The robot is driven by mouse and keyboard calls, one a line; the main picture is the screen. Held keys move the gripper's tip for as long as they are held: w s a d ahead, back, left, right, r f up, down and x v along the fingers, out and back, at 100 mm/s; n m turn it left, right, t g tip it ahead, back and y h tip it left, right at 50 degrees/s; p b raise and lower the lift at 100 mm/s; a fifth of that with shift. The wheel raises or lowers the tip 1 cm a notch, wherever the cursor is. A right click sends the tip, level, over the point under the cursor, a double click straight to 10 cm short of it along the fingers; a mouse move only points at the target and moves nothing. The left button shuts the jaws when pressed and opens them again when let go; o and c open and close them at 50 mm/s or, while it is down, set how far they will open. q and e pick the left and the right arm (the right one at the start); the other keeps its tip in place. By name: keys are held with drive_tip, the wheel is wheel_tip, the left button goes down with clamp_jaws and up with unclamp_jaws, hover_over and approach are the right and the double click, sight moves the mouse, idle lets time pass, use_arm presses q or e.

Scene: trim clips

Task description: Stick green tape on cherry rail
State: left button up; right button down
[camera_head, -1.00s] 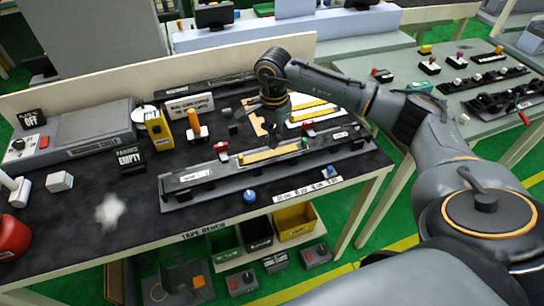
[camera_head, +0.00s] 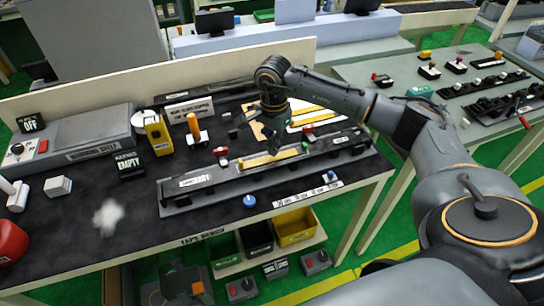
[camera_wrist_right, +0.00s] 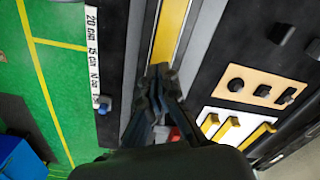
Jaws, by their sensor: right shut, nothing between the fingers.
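A long dark fixture (camera_head: 225,184) runs along the front of the black bench, with a yellow strip (camera_head: 268,158) along its top. The yellow strip also shows in the wrist view (camera_wrist_right: 172,30). A small green piece (camera_head: 305,146) stands at the strip's right end; I cannot tell if it is the tape. I cannot pick out a cherry-coloured rail. My right gripper (camera_head: 272,142) is above the fixture, just behind the strip in the head view. In the wrist view its fingertips (camera_wrist_right: 161,76) are together, empty, over the strip's near end. My left gripper is out of view.
A blue knob (camera_head: 249,201) and a white marked scale (camera_head: 308,193) are in front. A tan board with dark pieces (camera_wrist_right: 262,88) lies beside the fixture. A yellow bin (camera_head: 296,227) sits below.

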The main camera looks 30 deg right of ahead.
drive_tip(key=shift+f+b, duration=0.8)
drive_tip(key=shift+f, duration=0.15)
idle(1.0)
drive_tip(key=shift+r, duration=0.15)
idle(0.4)
drive_tip(key=shift+r+p, duration=1.9)
drive_tip(key=shift+r, duration=1.55)
